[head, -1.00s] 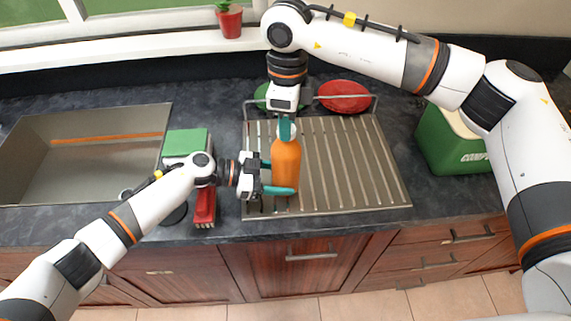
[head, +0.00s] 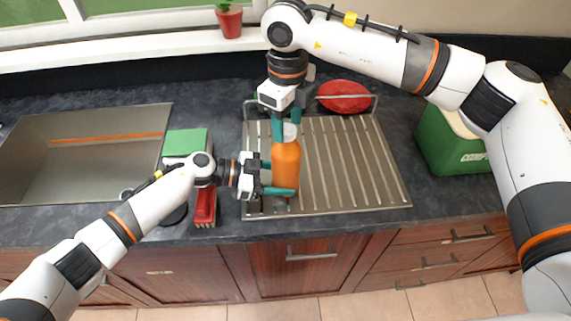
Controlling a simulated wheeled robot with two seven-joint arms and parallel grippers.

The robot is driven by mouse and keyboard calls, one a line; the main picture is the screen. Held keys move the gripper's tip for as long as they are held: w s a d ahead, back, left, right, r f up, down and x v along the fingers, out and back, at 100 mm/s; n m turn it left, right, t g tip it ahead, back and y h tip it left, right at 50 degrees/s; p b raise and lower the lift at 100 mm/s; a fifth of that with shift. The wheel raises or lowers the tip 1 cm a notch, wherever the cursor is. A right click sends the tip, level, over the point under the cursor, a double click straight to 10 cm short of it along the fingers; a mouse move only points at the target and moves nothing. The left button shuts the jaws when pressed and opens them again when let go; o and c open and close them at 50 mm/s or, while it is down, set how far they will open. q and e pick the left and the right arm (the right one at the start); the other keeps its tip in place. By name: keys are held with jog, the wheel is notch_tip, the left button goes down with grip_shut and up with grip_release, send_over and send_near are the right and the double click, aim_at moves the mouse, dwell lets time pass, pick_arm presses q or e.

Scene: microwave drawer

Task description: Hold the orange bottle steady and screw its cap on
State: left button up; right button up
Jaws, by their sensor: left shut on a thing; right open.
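The orange bottle (head: 286,165) stands upright over the left part of the metal drainer. Its pale cap (head: 290,131) sits at the top of the bottle; how tightly it sits cannot be seen. My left gripper (head: 281,180) comes in from the left and is shut on the orange bottle, with a teal finger across its lower front. My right gripper (head: 287,132) points down from above and is open, its teal fingers around the cap. Whether either finger touches the cap is unclear.
The ribbed drainer (head: 350,165) is clear to the right. A red plate (head: 343,97) stands in the rack behind. A sink (head: 80,150), a green-and-white sponge-like block (head: 186,141) and a red brush (head: 205,207) are left. A green box (head: 450,145) is right.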

jog(key=shift+r, duration=2.5)
pick_arm(q)
jog(key=o, duration=1.4)
jog(key=shift+o, duration=0.2)
jog(key=v, duration=1.2)
jog(key=shift+w, duration=0.1)
